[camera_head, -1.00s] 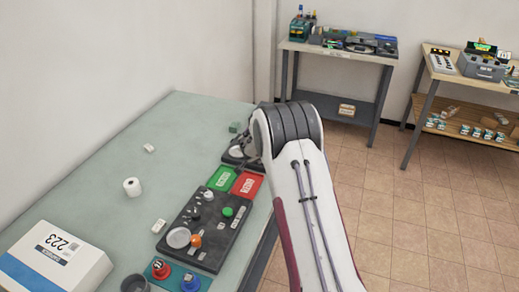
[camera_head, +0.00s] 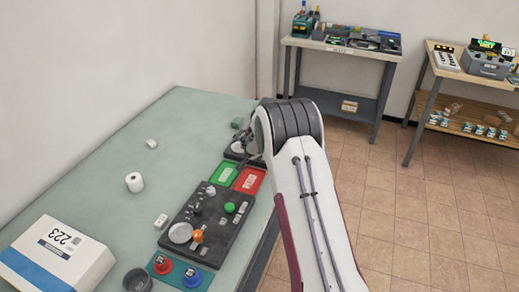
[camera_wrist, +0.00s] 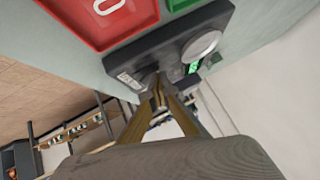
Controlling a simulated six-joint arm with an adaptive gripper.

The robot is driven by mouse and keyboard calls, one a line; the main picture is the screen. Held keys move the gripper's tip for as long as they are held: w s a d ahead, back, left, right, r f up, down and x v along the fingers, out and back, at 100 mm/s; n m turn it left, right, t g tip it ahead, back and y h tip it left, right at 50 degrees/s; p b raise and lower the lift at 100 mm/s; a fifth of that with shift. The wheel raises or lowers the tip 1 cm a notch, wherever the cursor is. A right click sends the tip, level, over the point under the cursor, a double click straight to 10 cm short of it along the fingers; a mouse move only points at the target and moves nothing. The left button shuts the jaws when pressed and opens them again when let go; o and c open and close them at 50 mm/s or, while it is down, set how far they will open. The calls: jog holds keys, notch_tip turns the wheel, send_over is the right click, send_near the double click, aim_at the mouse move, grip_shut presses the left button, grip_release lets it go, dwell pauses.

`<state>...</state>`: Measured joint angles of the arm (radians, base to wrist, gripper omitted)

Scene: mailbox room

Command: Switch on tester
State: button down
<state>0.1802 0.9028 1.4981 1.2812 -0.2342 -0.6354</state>
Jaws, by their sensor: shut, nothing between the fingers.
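A small black device (camera_wrist: 165,45) fills the upper middle of the wrist view. It carries a round silver disc (camera_wrist: 201,46), a small bright green display or mark (camera_wrist: 193,68) and a pale label (camera_wrist: 129,80). In the head view the black device (camera_head: 233,153) sits at the far right part of the table, partly hidden by my arm. My gripper (camera_wrist: 158,92) is shut and empty, its tips at the device's edge between label and green mark. I cannot tell whether they touch it. A switch there is hidden or too small to make out.
Red (camera_head: 250,180) and green (camera_head: 224,173) trays lie just in front of the device.

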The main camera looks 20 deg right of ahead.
jog(key=shift+s+d, duration=0.1)
jog(key=shift+d, duration=0.05)
jog(key=shift+s+d+r, duration=0.1)
jog(key=shift+s+d, duration=0.25)
jog(key=shift+r, duration=0.2)
dwell(0.4)
jog(key=shift+s+d+r, duration=0.1)
jog(key=shift+s+r, duration=0.05)
jog(key=shift+r, duration=0.85)
jog(key=shift+s+d+r, duration=0.1)
jog(key=shift+s+r, duration=0.05)
jog(key=shift+r, duration=0.8)
jog(key=a+v, duration=0.1)
jog(key=v, duration=0.8)
jog(key=shift+r, duration=0.35)
jog(key=shift+w, duration=0.15)
